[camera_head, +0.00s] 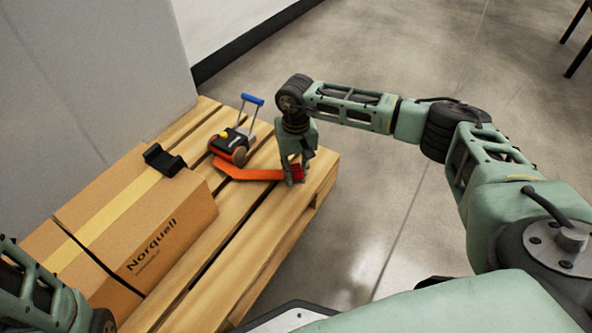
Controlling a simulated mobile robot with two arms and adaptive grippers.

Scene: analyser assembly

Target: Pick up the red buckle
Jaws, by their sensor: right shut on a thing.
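The red buckle (298,171) is at the right end of an orange strap (250,174), near the right edge of the wooden pallet. My right gripper (294,178) points down over the pallet and is shut on the red buckle. The fingers hide part of the buckle. I cannot tell whether the buckle touches the pallet boards. My left gripper is out of view; only part of my left arm shows at the lower left.
A strapping tool (232,143) with a blue handle stands on the wooden pallet (262,240), left of my right gripper. A cardboard box (170,215) labelled Norquell lies at the left, with a black piece (163,161) on its edge. A grey wall stands behind; the floor right of the pallet is clear.

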